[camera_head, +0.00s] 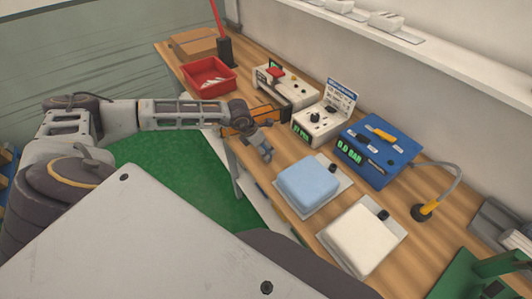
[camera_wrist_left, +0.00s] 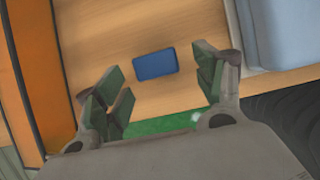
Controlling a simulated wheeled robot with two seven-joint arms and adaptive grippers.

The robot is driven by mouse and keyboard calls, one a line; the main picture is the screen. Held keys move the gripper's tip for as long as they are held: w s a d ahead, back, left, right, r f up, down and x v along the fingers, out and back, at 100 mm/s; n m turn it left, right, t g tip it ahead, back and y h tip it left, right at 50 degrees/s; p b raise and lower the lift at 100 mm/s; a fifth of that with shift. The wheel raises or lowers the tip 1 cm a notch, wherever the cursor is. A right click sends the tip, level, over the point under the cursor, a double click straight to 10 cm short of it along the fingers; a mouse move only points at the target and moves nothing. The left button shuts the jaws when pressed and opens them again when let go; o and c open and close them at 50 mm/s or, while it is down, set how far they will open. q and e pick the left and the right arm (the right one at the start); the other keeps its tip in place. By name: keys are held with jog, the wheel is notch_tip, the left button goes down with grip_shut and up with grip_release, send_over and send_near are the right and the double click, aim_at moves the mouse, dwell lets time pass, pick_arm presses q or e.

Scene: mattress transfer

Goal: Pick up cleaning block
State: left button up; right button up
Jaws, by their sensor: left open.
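The cleaning block, a small dark blue rectangular block (camera_wrist_left: 155,64), lies flat on the wooden table in the left wrist view. It is ahead of and roughly between the fingers of my left gripper (camera_wrist_left: 160,85), which is open and empty. The green finger pads stand on either side, apart from the block. In the head view my left gripper (camera_head: 265,146) hangs over the table's near edge, and I cannot make out the block there. My right gripper is not in view.
An orange item (camera_head: 240,124) is beside my left gripper. A light blue mattress (camera_head: 308,184) and a white mattress (camera_head: 359,236) lie on grey plates to the right. A white device (camera_head: 313,125), a blue device (camera_head: 378,152) and a red bin (camera_head: 209,84) stand farther back.

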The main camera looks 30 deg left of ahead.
pick_arm(q)
jog(key=shift+w+f, duration=0.1)
jog(key=shift+f, duration=0.05)
jog(key=shift+p+x, duration=0.5)
jog(key=shift+x, duration=0.4)
jog(key=shift+p+x, duration=0.3)
jog(key=shift+x, duration=1.25)
jog(key=shift+a, duration=0.1)
jog(key=shift+c, duration=0.3)
jog(key=shift+c, duration=1.1)
jog(key=c, duration=0.9)
jog(key=shift+o, duration=0.2)
jog(key=shift+r+b, duration=0.95)
jog(key=shift+r, duration=4.05)
